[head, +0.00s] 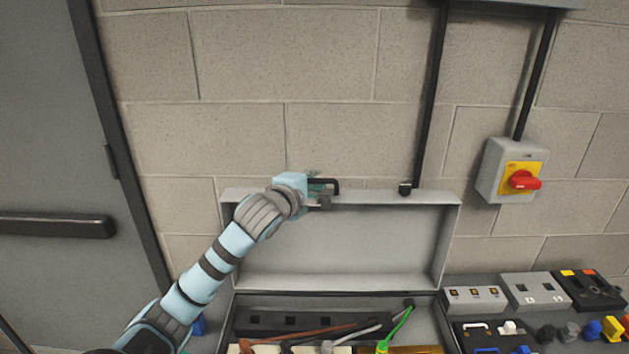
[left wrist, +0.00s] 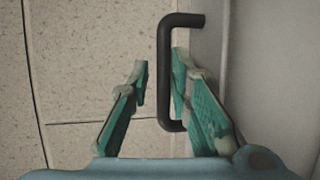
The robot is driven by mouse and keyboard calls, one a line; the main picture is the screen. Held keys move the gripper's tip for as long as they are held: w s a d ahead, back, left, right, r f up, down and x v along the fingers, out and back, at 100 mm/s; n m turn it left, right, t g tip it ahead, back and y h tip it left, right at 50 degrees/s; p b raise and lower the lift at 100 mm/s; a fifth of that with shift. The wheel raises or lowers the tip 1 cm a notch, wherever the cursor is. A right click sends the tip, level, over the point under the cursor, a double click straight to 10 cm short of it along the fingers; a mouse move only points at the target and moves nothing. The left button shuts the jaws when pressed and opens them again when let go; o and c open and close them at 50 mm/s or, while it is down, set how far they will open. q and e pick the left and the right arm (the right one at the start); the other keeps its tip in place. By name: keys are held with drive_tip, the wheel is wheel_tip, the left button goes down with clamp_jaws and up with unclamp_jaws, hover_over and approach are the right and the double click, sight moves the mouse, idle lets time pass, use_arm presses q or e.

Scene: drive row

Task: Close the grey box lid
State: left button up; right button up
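The grey box (head: 444,327) stands at the bottom of the head view. Its grey lid (head: 350,247) is raised, standing upright in front of the block wall. A black handle (head: 327,182) sits on the lid's top edge; it also shows in the left wrist view (left wrist: 164,75). My left gripper (head: 318,190) is at this handle. In the left wrist view its teal-padded fingers (left wrist: 160,80) are apart, with the handle's bar between them. The right finger appears inside the handle's loop, close to the bar; contact is unclear. My right gripper is not in view.
Cables and tools, including a green-ended one (head: 397,328), lie in the box. Switch boxes (head: 474,299) and coloured parts stand to its right. A red rotary switch (head: 523,181) is on the wall. A grey door (head: 50,150) is at the left.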

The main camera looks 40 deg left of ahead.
use_arm(q)
drive_tip(key=shift+s+r, duration=0.15)
drive_tip(key=shift+s, duration=0.15)
drive_tip(key=c, duration=0.3)
drive_tip(key=shift+w, duration=0.2)
clamp_jaws()
drive_tip(key=shift+w+a+f, duration=0.2)
drive_tip(key=shift+w+f, duration=0.2)
drive_tip(key=shift+w, duration=0.1)
drive_tip(key=shift+s+d, duration=0.1)
drive_tip(key=shift+f, duration=0.1)
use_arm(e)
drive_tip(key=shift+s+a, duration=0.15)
use_arm(q)
drive_tip(key=shift+s+d, duration=0.1)
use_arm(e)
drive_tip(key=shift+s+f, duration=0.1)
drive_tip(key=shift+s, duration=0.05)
